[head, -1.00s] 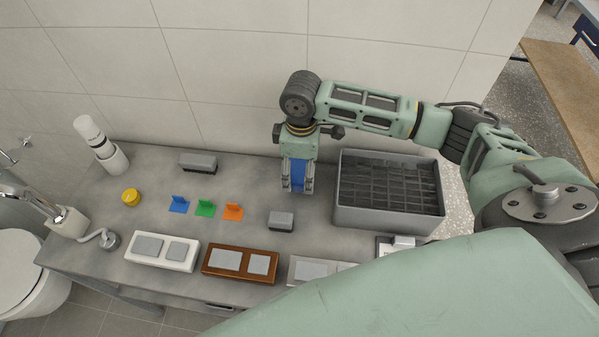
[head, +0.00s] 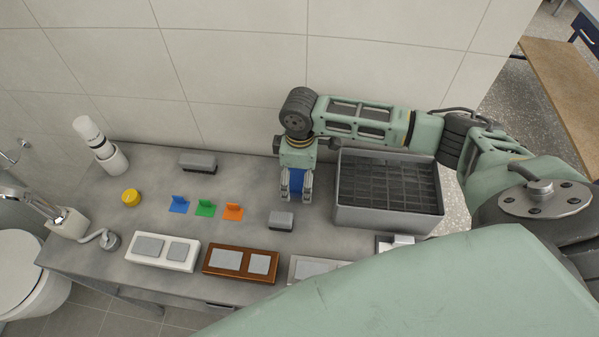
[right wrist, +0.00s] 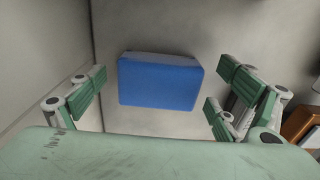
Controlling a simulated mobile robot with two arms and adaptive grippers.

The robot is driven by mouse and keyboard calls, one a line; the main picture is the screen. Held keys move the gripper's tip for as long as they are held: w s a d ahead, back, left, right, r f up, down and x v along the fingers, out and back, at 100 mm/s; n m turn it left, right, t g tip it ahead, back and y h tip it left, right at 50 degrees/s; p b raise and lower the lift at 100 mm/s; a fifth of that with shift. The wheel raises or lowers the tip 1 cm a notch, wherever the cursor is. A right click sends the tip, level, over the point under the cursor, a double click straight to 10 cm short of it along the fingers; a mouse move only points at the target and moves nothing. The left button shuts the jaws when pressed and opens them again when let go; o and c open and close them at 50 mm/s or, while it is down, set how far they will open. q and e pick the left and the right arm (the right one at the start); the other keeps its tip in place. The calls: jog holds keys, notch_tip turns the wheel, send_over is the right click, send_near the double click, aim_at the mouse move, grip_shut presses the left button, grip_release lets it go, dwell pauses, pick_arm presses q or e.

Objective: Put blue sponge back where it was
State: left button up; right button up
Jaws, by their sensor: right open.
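The blue sponge (head: 297,184) is on the grey counter by the wall, partly hidden by my right gripper in the head view. In the right wrist view the sponge (right wrist: 160,82) shows as a blue block with a paler top strip. My right gripper (head: 296,197) points down over it; in the wrist view its fingers (right wrist: 165,92) are spread wide, one on each side of the sponge, with gaps between. The sponge looks unheld. My left gripper is not in view.
A dark grey crate (head: 344,203) stands close on the right. A grey block (head: 281,221) lies in front, another (head: 198,161) at back left. Blue, green and orange pieces (head: 205,208), a yellow disc (head: 131,198) and switch panels (head: 240,263) are left and front.

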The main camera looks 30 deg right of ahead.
aim_at(300, 177)
notch_tip(300, 177, up, 12)
jog(key=b, duration=0.1)
jog(key=shift+b, duration=0.35)
dwell(0.5)
